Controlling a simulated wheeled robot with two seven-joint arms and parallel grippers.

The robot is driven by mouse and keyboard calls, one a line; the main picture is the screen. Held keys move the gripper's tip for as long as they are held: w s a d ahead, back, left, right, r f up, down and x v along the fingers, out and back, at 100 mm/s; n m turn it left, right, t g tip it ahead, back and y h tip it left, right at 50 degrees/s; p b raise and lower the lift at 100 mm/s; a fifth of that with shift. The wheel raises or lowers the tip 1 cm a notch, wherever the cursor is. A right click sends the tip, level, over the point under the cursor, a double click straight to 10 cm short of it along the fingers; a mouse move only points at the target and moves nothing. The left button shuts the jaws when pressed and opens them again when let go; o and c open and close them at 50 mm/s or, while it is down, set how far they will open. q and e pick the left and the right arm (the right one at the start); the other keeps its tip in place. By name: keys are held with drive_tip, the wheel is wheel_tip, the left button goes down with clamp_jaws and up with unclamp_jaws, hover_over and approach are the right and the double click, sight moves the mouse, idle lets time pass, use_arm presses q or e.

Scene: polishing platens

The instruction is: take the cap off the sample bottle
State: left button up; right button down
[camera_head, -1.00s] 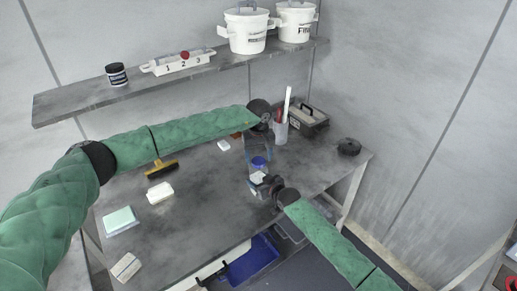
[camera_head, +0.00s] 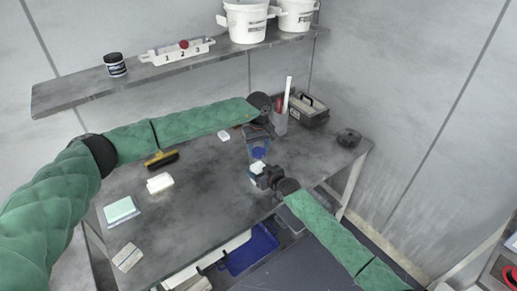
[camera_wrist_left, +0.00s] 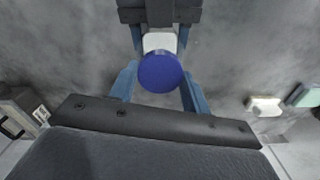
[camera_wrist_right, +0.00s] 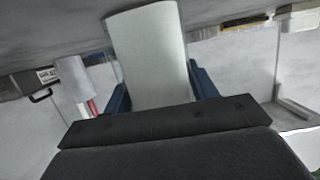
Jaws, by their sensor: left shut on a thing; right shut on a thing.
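The sample bottle (camera_head: 256,168) is white and is held above the table, small in the head view. It fills the middle of the right wrist view (camera_wrist_right: 148,55), between the blue fingers of my right gripper (camera_head: 258,173), which is shut on it. The round blue cap (camera_wrist_left: 160,72) is at the bottle's top end in the left wrist view. My left gripper (camera_head: 258,149) comes from the far side and is shut on the cap, one blue finger on each side. The cap hides the bottle's neck, so I cannot tell whether they touch.
A cup with tall items (camera_head: 281,122), a grey toolbox (camera_head: 308,112) and a black round object (camera_head: 349,138) stand behind and to the right. A brush (camera_head: 161,159) and pads (camera_head: 160,183) lie on the left. A shelf (camera_head: 180,72) runs above. The table's front middle is clear.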

use_arm(q)
drive_tip(key=n, duration=1.2)
drive_tip(key=shift+n, duration=0.3)
drive_tip(key=n, duration=1.2)
drive_tip(key=shift+r, duration=0.1)
drive_tip(key=n, duration=0.4)
drive_tip(key=shift+n, duration=0.3)
drive_tip(key=n, duration=0.4)
drive_tip(key=shift+n, duration=0.4)
use_arm(e)
drive_tip(key=shift+s, duration=0.1)
